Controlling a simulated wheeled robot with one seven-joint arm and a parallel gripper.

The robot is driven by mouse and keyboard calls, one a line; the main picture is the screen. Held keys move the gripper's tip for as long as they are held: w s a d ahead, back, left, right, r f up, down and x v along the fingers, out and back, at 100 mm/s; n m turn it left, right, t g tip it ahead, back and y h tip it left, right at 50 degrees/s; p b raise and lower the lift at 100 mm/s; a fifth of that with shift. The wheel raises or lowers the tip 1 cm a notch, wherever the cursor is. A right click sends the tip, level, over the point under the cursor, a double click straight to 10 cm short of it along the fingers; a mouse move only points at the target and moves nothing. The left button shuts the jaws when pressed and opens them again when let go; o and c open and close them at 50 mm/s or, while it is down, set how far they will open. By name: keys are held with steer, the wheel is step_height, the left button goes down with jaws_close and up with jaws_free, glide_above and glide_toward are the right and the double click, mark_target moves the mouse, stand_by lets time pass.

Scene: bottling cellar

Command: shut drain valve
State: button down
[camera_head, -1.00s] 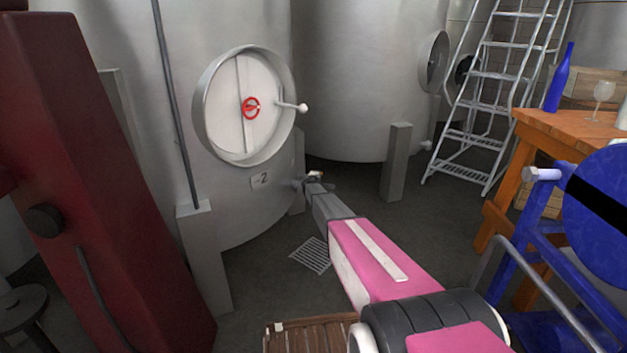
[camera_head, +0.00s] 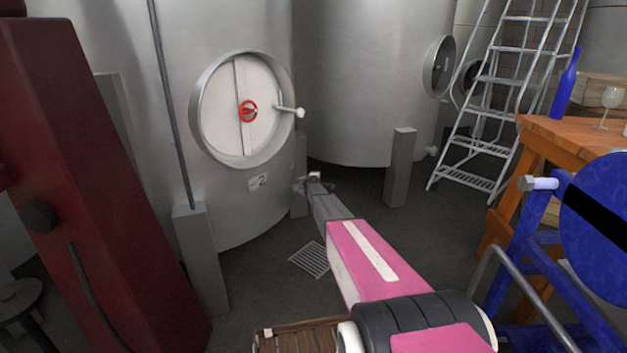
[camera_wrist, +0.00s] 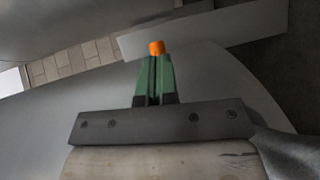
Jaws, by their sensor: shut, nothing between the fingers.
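My gripper (camera_wrist: 156,62) has two green fingers pressed together in the wrist view, with nothing between them. A small orange piece (camera_wrist: 156,47) shows just beyond the fingertips; it looks like the end of the drain valve's handle. I cannot tell whether the fingers touch it. In the head view my gripper (camera_head: 312,184) is at the low right side of the steel tank marked 2 (camera_head: 225,215). My own arm and gripper hide most of the valve there, so its handle position cannot be read.
The tank's round hatch (camera_head: 243,108) has a red handwheel and a protruding lever above my gripper. Grey posts (camera_head: 400,168) flank the spot. A floor grate (camera_head: 310,260) lies below. A dark red machine (camera_head: 90,180) stands left; a wooden table (camera_head: 570,135) and blue frame (camera_head: 545,225) stand right.

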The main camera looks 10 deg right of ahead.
steer(key=shift+w+a, duration=0.2)
steer(key=shift+w, duration=0.65)
steer(key=shift+w+a, duration=0.15)
steer(key=shift+w, duration=0.7)
